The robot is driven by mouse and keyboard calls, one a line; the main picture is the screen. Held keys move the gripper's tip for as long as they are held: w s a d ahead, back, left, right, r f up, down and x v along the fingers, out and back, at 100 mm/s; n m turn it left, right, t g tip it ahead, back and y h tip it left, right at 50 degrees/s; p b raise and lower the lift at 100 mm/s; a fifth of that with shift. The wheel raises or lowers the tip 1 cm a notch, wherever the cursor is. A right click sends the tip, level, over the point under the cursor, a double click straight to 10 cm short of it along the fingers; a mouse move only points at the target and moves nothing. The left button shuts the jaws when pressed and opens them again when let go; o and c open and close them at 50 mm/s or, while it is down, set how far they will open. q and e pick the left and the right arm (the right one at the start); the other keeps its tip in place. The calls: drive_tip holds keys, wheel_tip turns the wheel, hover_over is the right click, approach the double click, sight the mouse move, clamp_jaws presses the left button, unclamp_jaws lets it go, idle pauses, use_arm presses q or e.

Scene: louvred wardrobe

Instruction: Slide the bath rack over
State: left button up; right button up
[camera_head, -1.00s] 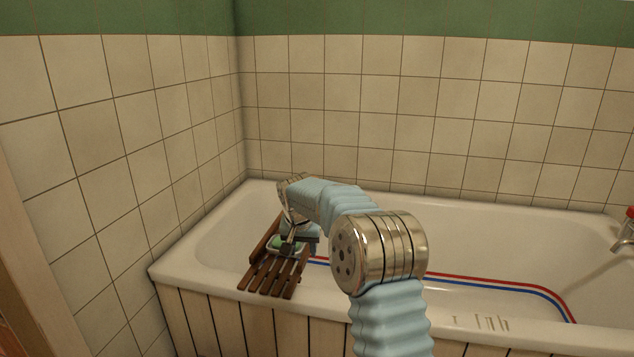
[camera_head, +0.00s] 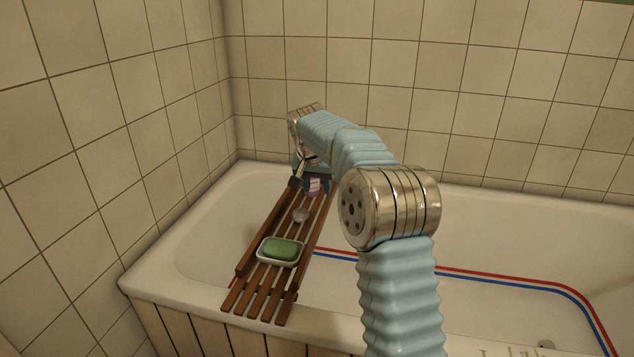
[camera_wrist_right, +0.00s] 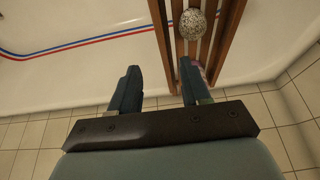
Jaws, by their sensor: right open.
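The bath rack (camera_head: 245,262), brown wooden slats with raised side rails, lies across the left end of the bathtub (camera_head: 185,290). It holds a green soap (camera_head: 281,248) in a white dish (camera_head: 262,258) and a round silvery item (camera_head: 301,215). My right gripper (camera_head: 311,181) is at the rack's far end, beside a small purple and white item (camera_head: 315,187). In the right wrist view, the open fingers (camera_wrist_right: 160,82) point at a rail of the rack (camera_wrist_right: 165,45); the right finger overlaps the rack. Contact cannot be told. My left gripper is not in view.
Tiled walls stand close to the left and behind the tub (camera_head: 130,120). Red and blue stripes (camera_head: 520,283) run around the tub's inside. The tub right of the rack is empty and its rim there looks mostly clear.

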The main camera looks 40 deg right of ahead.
sight(322, 215)
drive_tip(key=shift+f, duration=0.1)
drive_tip(key=x, duration=1.3)
drive_tip(key=shift+w+d+f, duration=0.1)
drive_tip(key=shift+w+f, duration=0.05)
drive_tip(key=shift+f, duration=0.1)
clamp_jaws()
idle(0.9)
